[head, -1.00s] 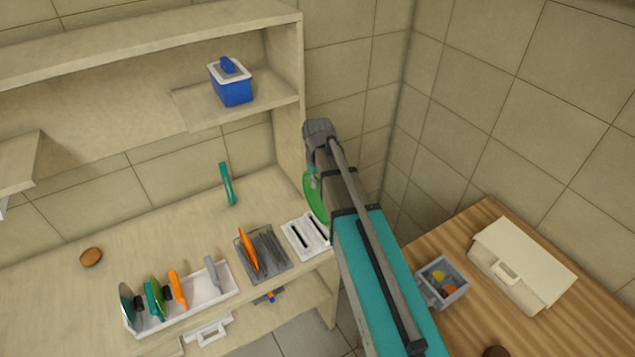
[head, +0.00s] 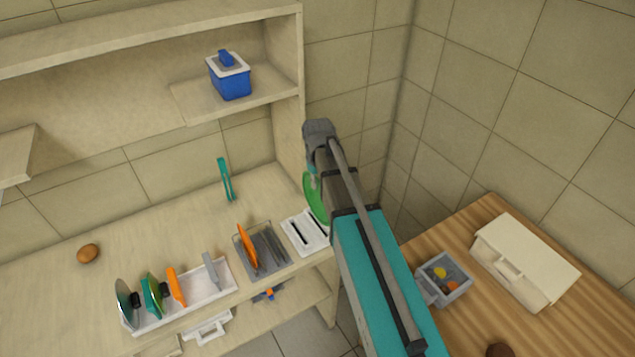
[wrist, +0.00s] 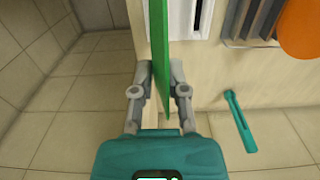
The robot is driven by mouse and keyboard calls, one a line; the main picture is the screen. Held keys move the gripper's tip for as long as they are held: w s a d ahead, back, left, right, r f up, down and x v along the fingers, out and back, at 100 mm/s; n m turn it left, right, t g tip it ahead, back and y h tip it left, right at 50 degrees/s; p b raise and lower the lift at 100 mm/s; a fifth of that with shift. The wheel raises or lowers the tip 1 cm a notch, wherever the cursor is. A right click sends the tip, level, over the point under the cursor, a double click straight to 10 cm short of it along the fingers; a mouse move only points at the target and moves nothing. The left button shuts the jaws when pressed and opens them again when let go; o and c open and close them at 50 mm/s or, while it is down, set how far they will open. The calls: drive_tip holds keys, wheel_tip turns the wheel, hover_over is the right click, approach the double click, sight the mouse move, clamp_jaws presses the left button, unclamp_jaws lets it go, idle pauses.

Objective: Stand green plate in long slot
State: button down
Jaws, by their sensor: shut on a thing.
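My gripper (wrist: 161,85) is shut on the green plate (wrist: 160,45), which stands edge-on between the fingers in the wrist view. In the head view the green plate (head: 315,197) shows only in part, behind my arm. The white slotted block (head: 296,243) sits at the counter's right end, with two dark slots. It also shows at the top of the wrist view (wrist: 197,25), just right of the plate. The plate appears apart from the block. Which slot is longer is hard to tell, as my arm and the frame edge hide parts.
A grey rack (head: 275,267) with an orange plate (head: 247,250) stands left of the block. A white tray (head: 215,296) holds several upright items. A teal utensil (head: 227,180) is near the wall. A wall panel and shelf rise behind the block.

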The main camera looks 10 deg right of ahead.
sight(318, 193)
drive_tip(key=shift+f+b, duration=2.4)
drive_tip(key=shift+f, duration=0.1)
drive_tip(key=c, duration=0.6)
unclamp_jaws()
drive_tip(key=shift+o, duration=0.3)
drive_tip(key=o, duration=0.5)
drive_tip(key=shift+o, duration=0.2)
drive_tip(key=shift+r, duration=0.1)
wheel_tip(318, 193, up, 10)
drive_tip(key=p, duration=1)
wheel_tip(318, 193, up, 10)
drive_tip(key=p, duration=1)
idle(0.5)
